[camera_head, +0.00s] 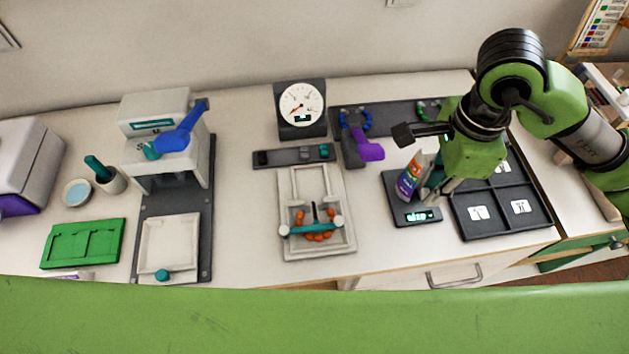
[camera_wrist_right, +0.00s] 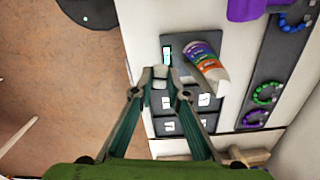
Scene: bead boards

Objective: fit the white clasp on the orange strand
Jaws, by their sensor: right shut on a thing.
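The orange strand (camera_head: 301,220) lies curved in a white frame board (camera_head: 340,243) at the middle of the counter. A teal bar with white knobs crosses over it and hides part of it. My right gripper (camera_head: 433,194) is above the gap between the scale and the dark compartment tray. In the right wrist view its fingertips (camera_wrist_right: 161,76) are closed on a small white piece (camera_wrist_right: 160,83), which looks like the white clasp. Its exact shape is hard to make out. My left gripper is not in view.
A labelled bottle (camera_head: 409,178) stands on a dark scale (camera_head: 396,203), close beside my right gripper. The dark tray (camera_head: 484,228) holds white cards. A dial gauge (camera_head: 302,104), a purple-handled tool (camera_head: 368,150) and a white press (camera_head: 155,108) stand farther back and left.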

